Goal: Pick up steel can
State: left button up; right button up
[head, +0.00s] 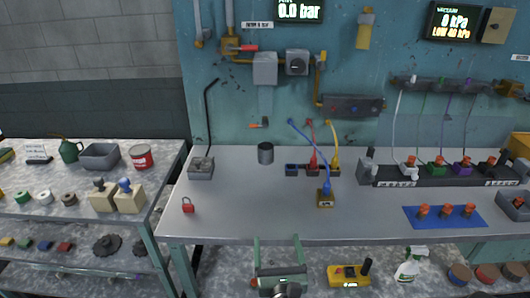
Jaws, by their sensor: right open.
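The steel can (265,153) is a dark grey cylinder. It stands upright towards the back of the workbench (235,215), left of the small dark holders with coloured cables. My right gripper (278,239) is at the bottom centre of the head view, by the bench's front edge. Its two green fingers point up the picture and stand wide apart with nothing between them. It is well short of the can and apart from it. My left gripper is not in view.
A grey box (200,168) with a bent black rod stands left of the can. The bench between gripper and can is clear.

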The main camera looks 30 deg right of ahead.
aim_at(266, 153)
jog(key=i+l, duration=0.45)
jog(key=i, duration=0.15)
jog(key=i+l, duration=0.45)
jog(key=i, duration=0.15)
